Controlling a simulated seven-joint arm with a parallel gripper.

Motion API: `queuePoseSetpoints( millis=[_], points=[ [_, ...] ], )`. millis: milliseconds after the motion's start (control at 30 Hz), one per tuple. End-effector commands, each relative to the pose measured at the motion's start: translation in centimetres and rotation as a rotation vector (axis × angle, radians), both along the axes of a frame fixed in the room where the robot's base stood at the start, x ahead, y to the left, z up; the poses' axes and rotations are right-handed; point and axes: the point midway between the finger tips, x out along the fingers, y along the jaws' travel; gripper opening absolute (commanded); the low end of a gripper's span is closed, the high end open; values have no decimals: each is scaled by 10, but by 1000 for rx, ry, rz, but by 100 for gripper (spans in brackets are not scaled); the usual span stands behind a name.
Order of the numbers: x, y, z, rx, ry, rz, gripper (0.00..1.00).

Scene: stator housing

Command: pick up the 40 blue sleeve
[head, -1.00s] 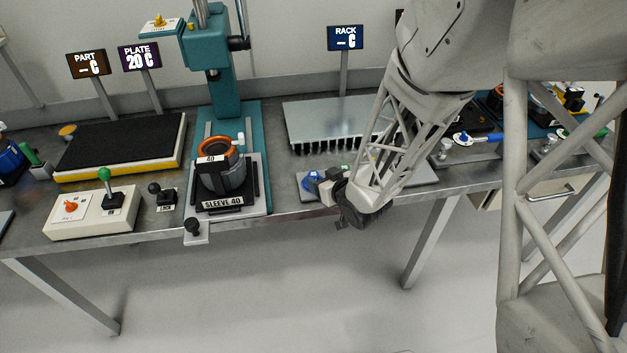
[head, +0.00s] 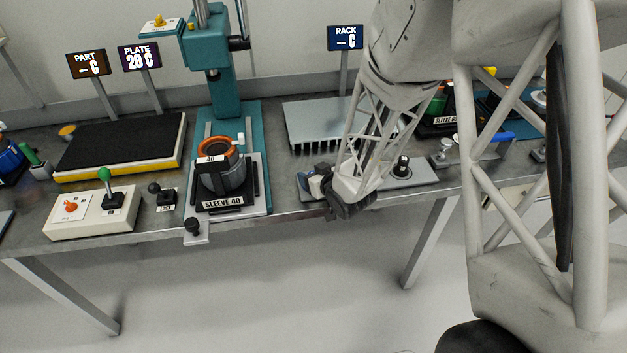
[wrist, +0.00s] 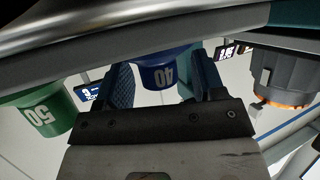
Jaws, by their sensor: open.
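The blue sleeve (wrist: 163,74), marked 40, shows in the wrist view between the two fingers of my gripper (wrist: 160,70). The fingers are apart, one on each side of it. I cannot tell whether either finger touches it. In the head view my gripper (head: 318,183) is low over the left end of a grey tray (head: 425,175) near the front edge of the bench. There my gripper and arm mostly hide the sleeve.
A green sleeve (wrist: 38,115) marked 50 is beside my gripper in the wrist view. The dark housing with an orange ring (head: 226,175) sits in the teal press, left of my gripper. A finned rack (head: 310,122) lies behind the tray. A control box (head: 90,212) stands at left.

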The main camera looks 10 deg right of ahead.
Motion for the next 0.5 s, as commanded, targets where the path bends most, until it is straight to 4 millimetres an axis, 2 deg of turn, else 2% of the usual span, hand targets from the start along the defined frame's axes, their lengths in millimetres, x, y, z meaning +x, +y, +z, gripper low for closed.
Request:
queuePoseSetpoints(
  millis=[433,467,500],
  points=[
    [0,0,0,0,0,0,63],
    [0,0,0,0,0,0,61],
    [0,0,0,0,0,0,55]
  ],
)
